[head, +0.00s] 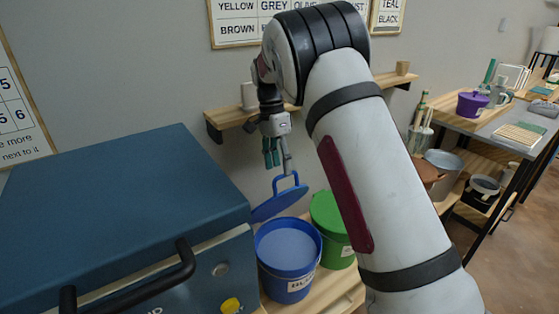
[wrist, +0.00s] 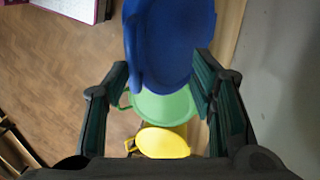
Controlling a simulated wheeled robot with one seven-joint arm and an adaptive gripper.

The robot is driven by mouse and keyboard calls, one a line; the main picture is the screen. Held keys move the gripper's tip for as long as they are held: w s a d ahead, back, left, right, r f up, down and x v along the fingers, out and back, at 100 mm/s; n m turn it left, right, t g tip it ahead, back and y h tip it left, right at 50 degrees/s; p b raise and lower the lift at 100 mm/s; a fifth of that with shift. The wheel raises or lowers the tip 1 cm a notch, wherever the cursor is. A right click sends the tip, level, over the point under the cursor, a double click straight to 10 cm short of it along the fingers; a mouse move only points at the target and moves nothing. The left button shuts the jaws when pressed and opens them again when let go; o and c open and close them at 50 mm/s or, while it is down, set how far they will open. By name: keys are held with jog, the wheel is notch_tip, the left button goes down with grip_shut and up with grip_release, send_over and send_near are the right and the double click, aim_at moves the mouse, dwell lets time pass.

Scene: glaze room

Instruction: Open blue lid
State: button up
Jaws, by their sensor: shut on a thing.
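The blue lid (head: 280,203) is tilted up above the back left rim of the blue bucket (head: 288,268). The bucket's mouth is uncovered and shows a lighter blue inside. The lid has a loop handle on top. My gripper (head: 284,165) is at this handle, pointing down, and is shut on it. In the wrist view a large blue round shape, seemingly the lid (wrist: 172,40), fills the upper middle between and beyond my fingers (wrist: 160,92). The exact grip on the handle is hidden there. I cannot tell whether lid and bucket still touch.
A green lidded bucket (head: 332,226) stands close right of the blue one. A big blue box-like machine (head: 120,205) with a dark handle bar (head: 130,292) is at the left. A wall shelf (head: 236,118) is behind my gripper. A yellow round thing (wrist: 163,142) shows in the wrist view.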

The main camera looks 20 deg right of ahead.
jog(key=shift+w+a+f, duration=0.1)
jog(key=shift+a+f, duration=0.15)
jog(key=shift+f, duration=0.05)
jog(key=d+v, duration=0.1)
jog(key=v, duration=1.1)
jog(key=shift+a+r, duration=0.25)
jog(key=shift+r, duration=0.05)
